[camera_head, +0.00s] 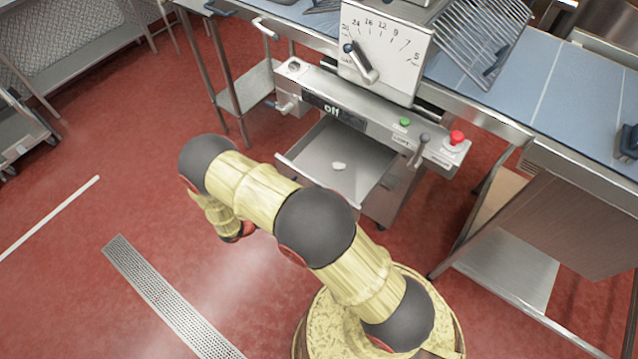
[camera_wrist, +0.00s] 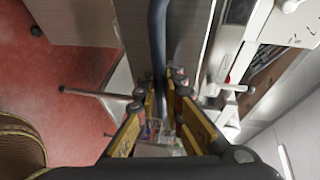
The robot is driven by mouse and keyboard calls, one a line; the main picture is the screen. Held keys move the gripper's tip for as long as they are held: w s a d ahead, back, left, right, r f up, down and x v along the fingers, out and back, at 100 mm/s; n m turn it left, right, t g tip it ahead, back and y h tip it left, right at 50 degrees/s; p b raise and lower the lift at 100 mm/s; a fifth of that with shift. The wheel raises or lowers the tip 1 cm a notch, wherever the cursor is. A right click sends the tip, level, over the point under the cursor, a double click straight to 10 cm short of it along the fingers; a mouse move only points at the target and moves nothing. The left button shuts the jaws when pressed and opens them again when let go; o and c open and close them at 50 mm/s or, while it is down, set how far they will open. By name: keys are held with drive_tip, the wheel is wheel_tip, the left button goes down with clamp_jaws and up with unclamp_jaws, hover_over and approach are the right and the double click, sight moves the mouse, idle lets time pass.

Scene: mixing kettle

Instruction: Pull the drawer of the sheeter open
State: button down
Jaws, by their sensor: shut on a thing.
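The sheeter (camera_head: 385,50) stands at the top of the head view, with a numbered dial and lever. Its grey metal drawer (camera_head: 365,150) is below the control panel and stands out from the body, with its inside showing. A small pale thing (camera_head: 338,166) lies in it. My arm covers part of the drawer's front. In the wrist view my gripper (camera_wrist: 160,88) has its fingers closed on a dark bar, which appears to be the drawer handle (camera_wrist: 158,40). In the head view the fingers are hidden behind my arm.
The control panel (camera_head: 370,122) with a green button, a red button (camera_head: 457,137) and a lever sits above the drawer. Blue worktops (camera_head: 500,80) reach to both sides. A steel shelf (camera_head: 510,268) stands at right.

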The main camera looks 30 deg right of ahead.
drive_tip(key=shift+s+a, duration=0.35)
drive_tip(key=shift+a, duration=0.45)
drive_tip(key=shift+s+a, duration=0.35)
drive_tip(key=shift+a, duration=0.45)
drive_tip(key=c, duration=1.9)
unclamp_jaws()
drive_tip(key=a, duration=0.4)
drive_tip(key=a+r, duration=0.1)
drive_tip(key=a, duration=0.3)
drive_tip(key=a+r, duration=0.1)
drive_tip(key=a, duration=0.2)
drive_tip(key=shift+w+a+r, duration=0.1)
drive_tip(key=shift+a, duration=0.3)
